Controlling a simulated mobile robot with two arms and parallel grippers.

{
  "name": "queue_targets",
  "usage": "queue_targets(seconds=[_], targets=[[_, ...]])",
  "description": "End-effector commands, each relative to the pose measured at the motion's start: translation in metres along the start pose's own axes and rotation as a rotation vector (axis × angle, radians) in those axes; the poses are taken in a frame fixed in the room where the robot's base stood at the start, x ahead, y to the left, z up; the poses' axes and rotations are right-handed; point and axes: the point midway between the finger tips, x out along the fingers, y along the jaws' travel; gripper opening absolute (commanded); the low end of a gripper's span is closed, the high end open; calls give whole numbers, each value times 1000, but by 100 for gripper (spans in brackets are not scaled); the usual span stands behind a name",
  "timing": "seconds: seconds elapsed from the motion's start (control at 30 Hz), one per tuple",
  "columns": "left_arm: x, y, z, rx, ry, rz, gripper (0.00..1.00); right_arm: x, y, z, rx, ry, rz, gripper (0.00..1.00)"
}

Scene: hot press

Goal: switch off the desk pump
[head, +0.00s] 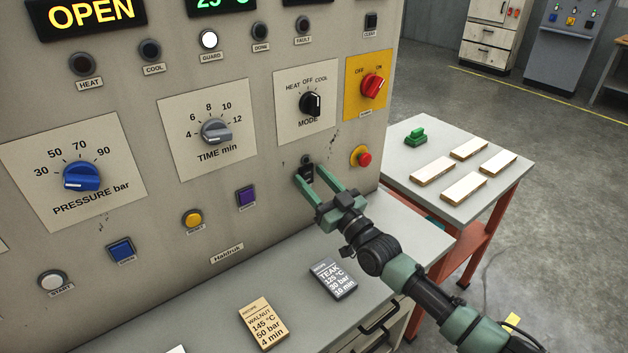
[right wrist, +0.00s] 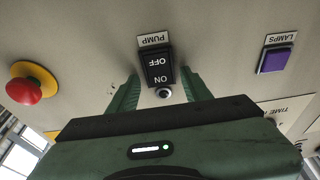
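The pump switch is a black rocker (right wrist: 158,66) marked OFF and ON on the grey press panel, with a PUMP label (right wrist: 153,40) beside its OFF end. The right wrist view shows it upside down. In the head view the switch (head: 307,171) is partly hidden by my right gripper (head: 312,178). That gripper is open, with one green finger on each side of the switch and nothing held. A small round lamp or knob (right wrist: 164,93) sits by the ON end. I cannot tell whether the fingers touch the panel. My left gripper is not in view.
A red emergency button (head: 364,159) is close to the right of the gripper, and a purple LAMPS button (head: 246,196) to the left. The black mode knob (head: 311,103) is above. Recipe cards (head: 333,278) lie on the ledge below. A side table (head: 485,141) holds boards.

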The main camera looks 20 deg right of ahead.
Motion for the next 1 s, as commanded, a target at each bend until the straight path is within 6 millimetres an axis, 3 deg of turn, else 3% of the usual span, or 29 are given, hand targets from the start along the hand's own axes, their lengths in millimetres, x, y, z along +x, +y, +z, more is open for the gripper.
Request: queue_targets(seconds=[0.17, 0.6, 1.0], targets=[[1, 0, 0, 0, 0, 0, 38, -6, 0, 2, 1, -2, 0, 49], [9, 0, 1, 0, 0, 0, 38, -72, 0, 2, 0, -1, 0, 49], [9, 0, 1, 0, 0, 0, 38, -78, 0, 0, 0, 1, 0, 49]])
